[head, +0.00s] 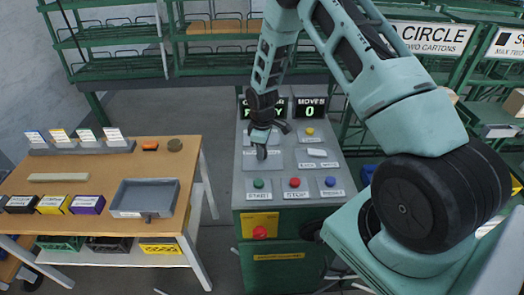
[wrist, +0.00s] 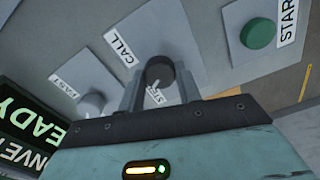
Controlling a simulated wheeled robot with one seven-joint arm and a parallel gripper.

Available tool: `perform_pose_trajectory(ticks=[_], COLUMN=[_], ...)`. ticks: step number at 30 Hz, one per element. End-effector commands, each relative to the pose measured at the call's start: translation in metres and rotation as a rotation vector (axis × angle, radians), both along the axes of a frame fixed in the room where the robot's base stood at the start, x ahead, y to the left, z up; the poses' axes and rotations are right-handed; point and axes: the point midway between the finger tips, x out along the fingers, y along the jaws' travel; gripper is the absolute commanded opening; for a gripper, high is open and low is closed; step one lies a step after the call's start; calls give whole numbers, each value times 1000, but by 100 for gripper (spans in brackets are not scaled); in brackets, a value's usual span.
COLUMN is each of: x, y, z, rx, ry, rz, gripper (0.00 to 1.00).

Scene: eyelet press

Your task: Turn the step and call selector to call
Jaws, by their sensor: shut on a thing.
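The step and call selector (wrist: 160,70) is a dark round knob on a light grey plate in the wrist view. A CALL label (wrist: 121,48) lies to its left in that view, and a second label, partly hidden, sits just below the knob. My gripper (wrist: 161,85) has one finger on each side of the knob and is shut on it. In the head view my gripper (head: 262,150) reaches down to the grey control panel (head: 247,208) and hides the knob. Which way the knob points is hard to tell.
Green (head: 259,183), red (head: 295,183) and blue (head: 330,182) buttons line the panel's front. A small light knob (wrist: 92,103) is near my gripper. A display (head: 309,108) reads MOVES 0. A wooden table (head: 100,175) with a grey tray (head: 146,197) stands left; green racks are behind.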

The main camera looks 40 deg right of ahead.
Motion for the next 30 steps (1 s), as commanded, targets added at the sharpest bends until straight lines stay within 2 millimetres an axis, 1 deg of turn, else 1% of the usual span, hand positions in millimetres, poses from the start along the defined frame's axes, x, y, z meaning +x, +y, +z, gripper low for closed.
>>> perform_pose_trajectory(ticks=[6,21,30], x=[1,1,1], y=[0,0,0], z=[-3,-2,-1], rx=[0,0,0], ry=[-1,-3,-2], rz=[-169,-645,-900], gripper=[11,11,11])
